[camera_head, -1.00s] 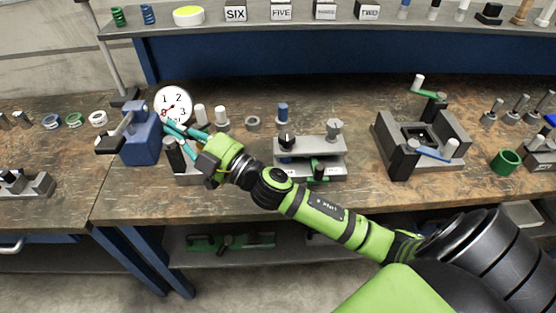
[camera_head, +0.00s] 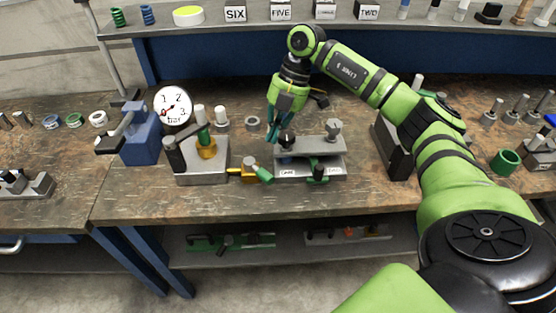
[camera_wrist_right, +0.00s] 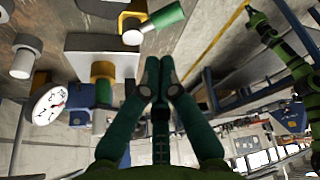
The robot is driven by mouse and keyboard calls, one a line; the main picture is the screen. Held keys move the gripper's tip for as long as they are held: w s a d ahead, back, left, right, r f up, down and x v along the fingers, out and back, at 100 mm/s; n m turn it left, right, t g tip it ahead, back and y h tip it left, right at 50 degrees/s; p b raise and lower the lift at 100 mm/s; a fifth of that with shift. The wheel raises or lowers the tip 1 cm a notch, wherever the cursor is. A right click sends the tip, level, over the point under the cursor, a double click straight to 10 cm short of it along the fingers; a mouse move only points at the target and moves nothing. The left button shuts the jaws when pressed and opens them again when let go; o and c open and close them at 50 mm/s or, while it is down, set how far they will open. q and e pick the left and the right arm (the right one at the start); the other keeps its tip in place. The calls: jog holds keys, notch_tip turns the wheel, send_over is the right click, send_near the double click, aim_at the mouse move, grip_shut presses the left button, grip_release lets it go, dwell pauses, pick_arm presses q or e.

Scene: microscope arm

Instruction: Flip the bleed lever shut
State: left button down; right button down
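A grey block (camera_head: 203,177) on the bench carries a black post and a yellow valve (camera_head: 207,153) with an upright green handle (camera_head: 203,134). A yellow fitting (camera_head: 249,170) at its right side has a short green lever (camera_head: 264,176) angled down to the right, probably the bleed lever. In the right wrist view this green lever (camera_wrist_right: 167,15) shows at the top, beyond the fingertips. My right gripper (camera_head: 273,137) points down beside the grey stand, above and apart from the lever. Its teal fingers (camera_wrist_right: 159,66) look together and hold nothing.
A round gauge (camera_head: 172,106) stands behind the block, with a blue clamp (camera_head: 139,137) on its left. A grey stand (camera_head: 312,156) with a black knob stands close right of the lever. Bare bench lies in front of the block.

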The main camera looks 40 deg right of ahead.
aim_at(261, 173)
jog(key=d, duration=0.2)
jog(key=s+d+m+h, duration=0.1)
jog(key=shift+r+g, duration=0.3)
jog(key=shift+r, duration=0.1)
